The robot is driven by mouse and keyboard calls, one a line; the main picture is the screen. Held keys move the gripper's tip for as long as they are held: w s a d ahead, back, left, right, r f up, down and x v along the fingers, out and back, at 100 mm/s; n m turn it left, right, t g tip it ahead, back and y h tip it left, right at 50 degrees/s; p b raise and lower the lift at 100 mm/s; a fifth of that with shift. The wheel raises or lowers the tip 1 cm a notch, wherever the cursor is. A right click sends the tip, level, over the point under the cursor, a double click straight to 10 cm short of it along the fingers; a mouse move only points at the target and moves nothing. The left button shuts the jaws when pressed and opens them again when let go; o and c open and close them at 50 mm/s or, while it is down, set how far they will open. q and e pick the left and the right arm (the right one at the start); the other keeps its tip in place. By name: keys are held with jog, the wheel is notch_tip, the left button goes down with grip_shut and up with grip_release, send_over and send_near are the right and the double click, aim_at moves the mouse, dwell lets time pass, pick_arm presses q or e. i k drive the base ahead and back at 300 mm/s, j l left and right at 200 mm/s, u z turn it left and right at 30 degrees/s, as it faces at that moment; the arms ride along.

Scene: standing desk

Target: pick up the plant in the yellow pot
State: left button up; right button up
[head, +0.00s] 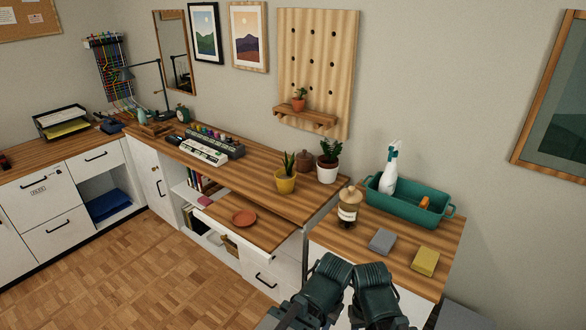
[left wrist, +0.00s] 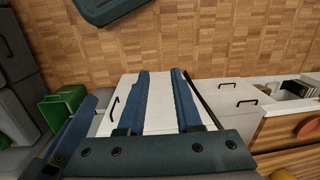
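The plant in the yellow pot (head: 285,184) stands upright on the wooden desk, near its front edge, in the head view. It has a few narrow green leaves. A yellow patch (left wrist: 284,174) at the bottom right of the left wrist view may be this pot; too little shows to tell. My left gripper (left wrist: 160,72) has its two blue fingers apart with nothing held between them, well away from the plant. In the head view, two dark green parts of my arms show at the bottom centre, but no fingertips. My right gripper cannot be made out.
A white-potted plant (head: 327,168) and a brown lidded pot (head: 305,160) stand close behind. A terracotta saucer (head: 244,218) lies on the lower pull-out board (head: 262,234).

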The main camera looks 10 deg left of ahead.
aim_at(286, 172)
jog(key=i+j+u, duration=0.2)
jog(key=i, duration=0.3)
jog(key=i+j+u, duration=0.25)
jog(key=i, duration=0.25)
